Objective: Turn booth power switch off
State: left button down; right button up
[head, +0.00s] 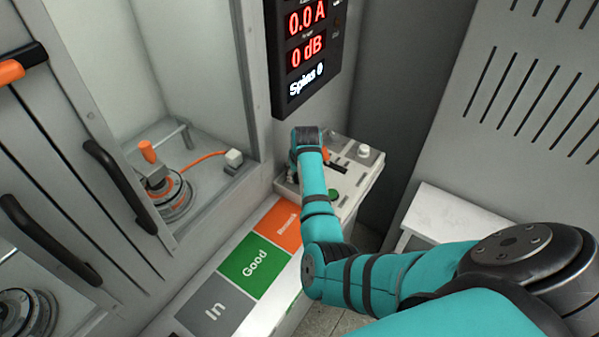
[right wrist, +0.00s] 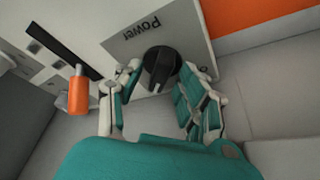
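The power switch (right wrist: 160,70) is a round black knob on a grey plate marked "Power" in the right wrist view. My right gripper (right wrist: 162,78) is open, with one finger on each side of the knob. Small gaps seem to show beside the knob; I cannot tell whether the fingertips touch it. In the head view my right arm reaches over the booth's control panel (head: 361,160), and its wrist hides the knob and the fingers. My left gripper is not in view.
An orange-tipped lever (right wrist: 78,92) stands close beside the gripper's left finger. A green button (head: 334,195) is on the panel. A dark display (head: 305,50) reading 0.0 A and 0 dB hangs above.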

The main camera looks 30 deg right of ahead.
grip_shut()
dwell(0.4)
